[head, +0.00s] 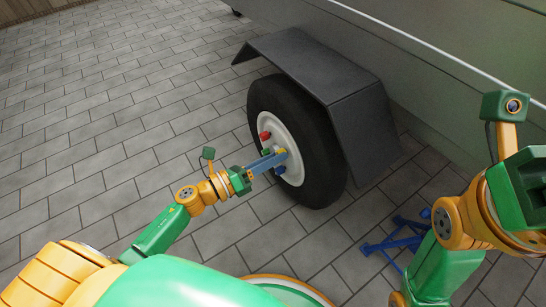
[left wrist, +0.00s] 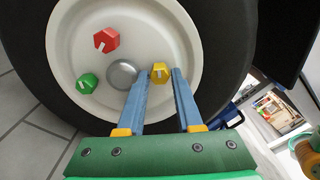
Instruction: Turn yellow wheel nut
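The yellow wheel nut (head: 281,151) sits on the white wheel rim (head: 294,172); it also shows in the left wrist view (left wrist: 160,72). My left gripper (head: 277,158) reaches the wheel from the left. In the left wrist view its two blue fingers (left wrist: 160,75) are apart, with the yellow nut between their tips and a narrow gap showing on each side. A red nut (left wrist: 107,40) and a green nut (left wrist: 87,83) sit on the rim to the left, around a grey hub cap (left wrist: 122,74).
A black tire (head: 325,178) surrounds the rim, under a dark fender (head: 320,70) of a grey-green trailer (head: 440,100). A blue jack (head: 393,238) stands on the paving to the right. The paving on the left is clear.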

